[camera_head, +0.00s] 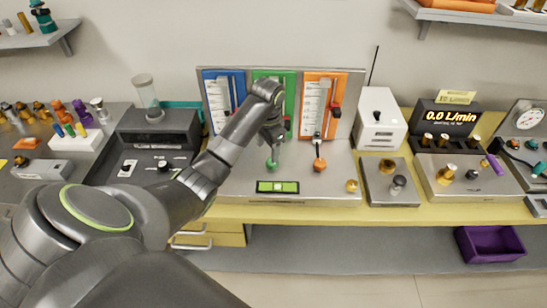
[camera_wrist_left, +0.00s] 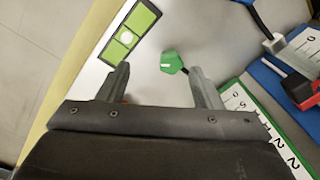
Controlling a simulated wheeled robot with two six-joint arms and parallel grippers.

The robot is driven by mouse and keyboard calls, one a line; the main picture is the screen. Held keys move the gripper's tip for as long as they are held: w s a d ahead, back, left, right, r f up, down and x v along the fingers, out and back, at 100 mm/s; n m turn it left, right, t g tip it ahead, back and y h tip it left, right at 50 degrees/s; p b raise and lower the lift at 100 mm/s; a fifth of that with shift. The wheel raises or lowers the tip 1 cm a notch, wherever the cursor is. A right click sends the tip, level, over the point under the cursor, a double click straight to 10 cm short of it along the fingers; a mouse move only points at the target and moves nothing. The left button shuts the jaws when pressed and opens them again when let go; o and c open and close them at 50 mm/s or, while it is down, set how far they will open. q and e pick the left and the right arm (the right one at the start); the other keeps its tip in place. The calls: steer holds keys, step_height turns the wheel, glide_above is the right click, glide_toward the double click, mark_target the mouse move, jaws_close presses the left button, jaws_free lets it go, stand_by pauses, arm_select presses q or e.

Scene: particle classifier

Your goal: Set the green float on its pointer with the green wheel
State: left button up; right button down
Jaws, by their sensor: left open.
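The green wheel (camera_head: 272,164) is a small knob on the metal bench plate below the green flowmeter panel (camera_head: 259,74). In the left wrist view the green wheel (camera_wrist_left: 172,62) has a white mark and lies just beyond and between my fingertips. My left gripper (camera_head: 272,147) is above the wheel, pointing down. In the left wrist view my left gripper (camera_wrist_left: 159,68) is open, with nothing between its fingers. My forearm and gripper cover much of the green panel's scale, so the green float and most of its pointer are hidden. My right gripper is not in view.
The orange wheel (camera_head: 320,165) stands close to the right. The blue panel (camera_head: 222,78) and orange panel (camera_head: 324,76) flank the green one. A green spirit level (camera_head: 278,187) lies in front. A white box (camera_head: 379,122) stands farther right.

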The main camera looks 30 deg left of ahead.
arm_select(q)
steer(key=w+a+r, duration=0.1)
steer(key=w+r, duration=0.3)
steer(key=r, duration=0.3)
steer(key=shift+h, duration=0.3)
steer(key=f+b, duration=0.2)
steer(key=f, duration=0.3)
steer(key=f+b, duration=0.2)
steer(key=f, duration=0.4)
steer(key=f+b, duration=0.2)
steer(key=f, duration=0.3)
steer(key=shift+w+a+f, duration=0.2)
steer(key=shift+w+f, duration=0.1)
steer(key=shift+f, duration=0.1)
steer(key=c, duration=1)
